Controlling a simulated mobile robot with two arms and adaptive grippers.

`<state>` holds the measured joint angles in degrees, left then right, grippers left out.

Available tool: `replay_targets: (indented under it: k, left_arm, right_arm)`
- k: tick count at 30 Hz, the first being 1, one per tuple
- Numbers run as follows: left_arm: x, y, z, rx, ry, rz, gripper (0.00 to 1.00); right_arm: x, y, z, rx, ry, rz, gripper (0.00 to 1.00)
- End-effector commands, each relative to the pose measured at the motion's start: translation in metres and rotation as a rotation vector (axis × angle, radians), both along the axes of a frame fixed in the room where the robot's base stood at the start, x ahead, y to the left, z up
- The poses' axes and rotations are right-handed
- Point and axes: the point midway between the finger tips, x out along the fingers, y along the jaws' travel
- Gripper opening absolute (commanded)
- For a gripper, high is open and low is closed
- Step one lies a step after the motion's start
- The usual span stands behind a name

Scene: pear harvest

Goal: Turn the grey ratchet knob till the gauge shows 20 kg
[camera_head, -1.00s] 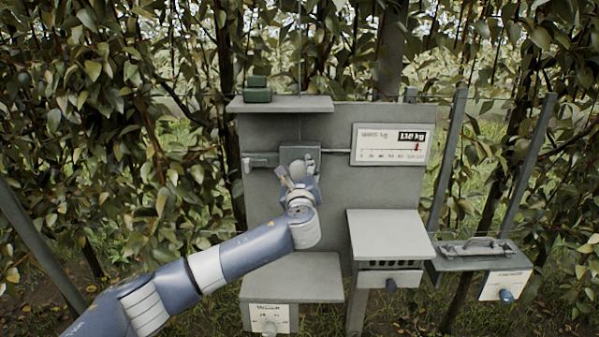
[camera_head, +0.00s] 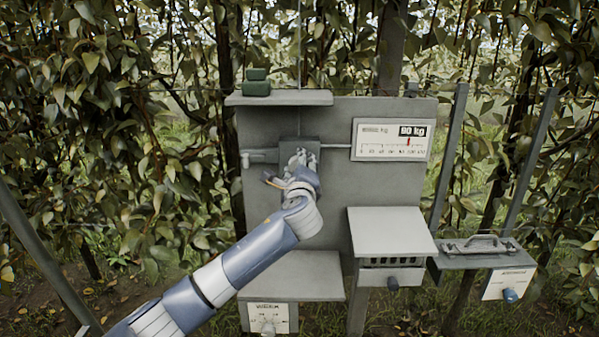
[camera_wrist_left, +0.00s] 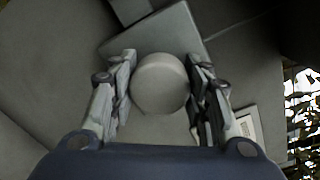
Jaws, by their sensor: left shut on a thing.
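The grey ratchet knob (camera_wrist_left: 160,84) is round and sits between the two fingers of my left gripper (camera_wrist_left: 161,88) in the left wrist view. The fingers are closed around it. In the head view my left gripper (camera_head: 300,163) is at the ratchet housing on the grey board, and the gripper mostly hides the knob. The gauge (camera_head: 391,140) is a white panel on the upper right of the board. Its black readout appears to show 80 kg, and its red pointer is right of the middle of the scale. My right gripper is not in view.
A lower grey shelf (camera_head: 293,276) and a box with a sloping lid (camera_head: 390,232) stand below. A tray with a handle (camera_head: 480,246) is at the right. Leafy trees surround the board.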

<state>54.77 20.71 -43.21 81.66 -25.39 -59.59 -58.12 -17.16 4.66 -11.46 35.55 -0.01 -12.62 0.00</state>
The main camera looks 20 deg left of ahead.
Motion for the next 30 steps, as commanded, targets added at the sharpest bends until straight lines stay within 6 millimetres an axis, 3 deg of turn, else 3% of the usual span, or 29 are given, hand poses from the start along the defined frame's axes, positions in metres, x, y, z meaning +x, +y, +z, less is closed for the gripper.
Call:
replay_targets:
  k: [30]
  left_arm:
    - [0.000,0.000,-0.002,-0.931,-0.266,0.002,0.19]
  right_arm:
    - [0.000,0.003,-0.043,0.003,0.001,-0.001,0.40]
